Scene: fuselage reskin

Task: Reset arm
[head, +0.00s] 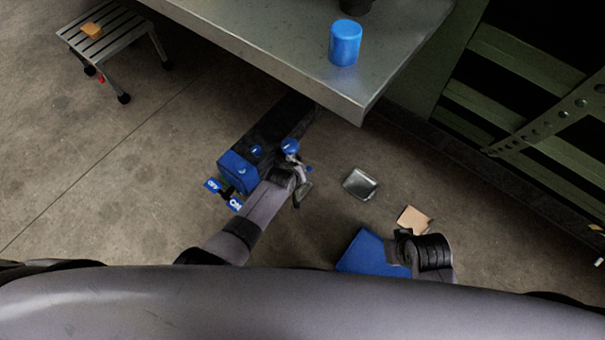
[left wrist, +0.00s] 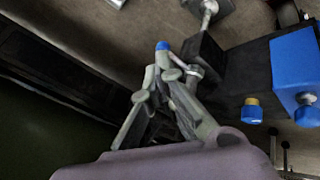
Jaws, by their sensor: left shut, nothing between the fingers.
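My left arm (head: 255,212) reaches up from the lower left in the head view. My left gripper (head: 303,192) is small there, at the right side of a blue-and-black machine (head: 238,170). In the left wrist view my left gripper (left wrist: 162,65) has its fingers together and nothing is held. Its tips appear close to a small blue-capped part (left wrist: 162,46); I cannot tell whether they touch.
A grey metal table (head: 250,35) with a blue cylinder (head: 345,42) stands above. A step stool (head: 118,33) stands upper left; floor at left is clear.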

